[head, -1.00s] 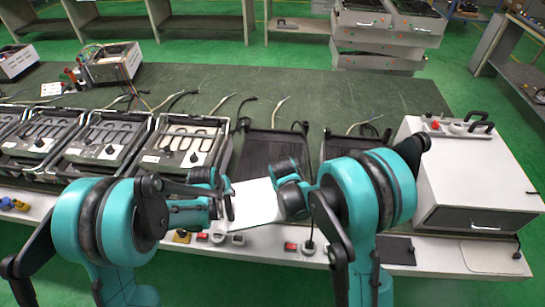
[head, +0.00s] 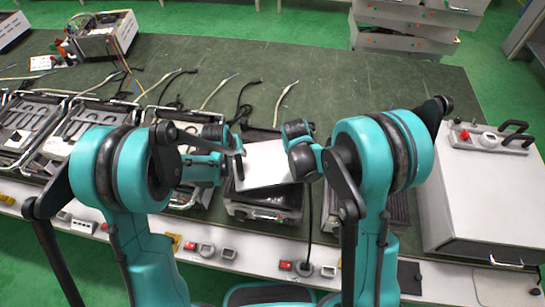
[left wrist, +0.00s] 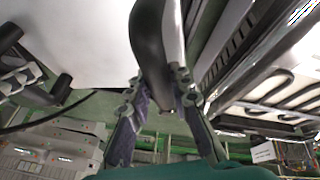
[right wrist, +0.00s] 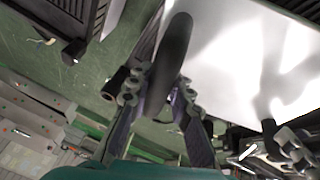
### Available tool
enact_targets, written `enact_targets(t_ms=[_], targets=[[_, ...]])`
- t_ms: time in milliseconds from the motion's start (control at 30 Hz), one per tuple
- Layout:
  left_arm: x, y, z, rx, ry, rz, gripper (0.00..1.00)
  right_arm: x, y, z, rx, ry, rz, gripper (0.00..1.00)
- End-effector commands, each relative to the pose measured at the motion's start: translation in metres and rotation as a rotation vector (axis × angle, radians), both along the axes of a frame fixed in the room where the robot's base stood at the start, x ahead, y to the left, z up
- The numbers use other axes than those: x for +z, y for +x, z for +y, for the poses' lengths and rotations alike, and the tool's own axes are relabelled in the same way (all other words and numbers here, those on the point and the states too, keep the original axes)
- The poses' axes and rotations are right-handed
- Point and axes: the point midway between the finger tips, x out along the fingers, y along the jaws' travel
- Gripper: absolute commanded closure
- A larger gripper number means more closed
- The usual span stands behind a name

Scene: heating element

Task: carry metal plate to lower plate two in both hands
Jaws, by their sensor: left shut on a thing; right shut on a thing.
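The white metal plate (head: 265,166) is held level between my two grippers, above a dark lower plate (head: 266,210) near the front of the table. It covers much of that lower plate. My left gripper (head: 238,158) is shut on the plate's left side. My right gripper (head: 300,158) is shut on its right side. The metal plate also shows as a bright sheet in the left wrist view (left wrist: 75,40) and the right wrist view (right wrist: 245,60). Whether it touches the lower plate cannot be told.
Several open heater units (head: 90,125) stand in a row on the left. A white box with a black handle (head: 480,190) stands at the right. Loose cables (head: 245,100) lie behind the plate.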

Motion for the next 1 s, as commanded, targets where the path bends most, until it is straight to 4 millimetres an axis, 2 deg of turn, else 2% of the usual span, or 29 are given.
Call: enact_targets(t_ms=[567, 1000], targets=[[0.0, 0.0, 0.0, 0.0, 0.0, -0.001, 1.0, 0.0, 0.0, 0.0, 0.0, -0.001, -0.001, 1.0], [-0.014, 0.0, 0.0, 0.0, 0.0, -0.001, 1.0, -0.014, 0.0, 0.0, 0.0, -0.001, -0.001, 1.0]])
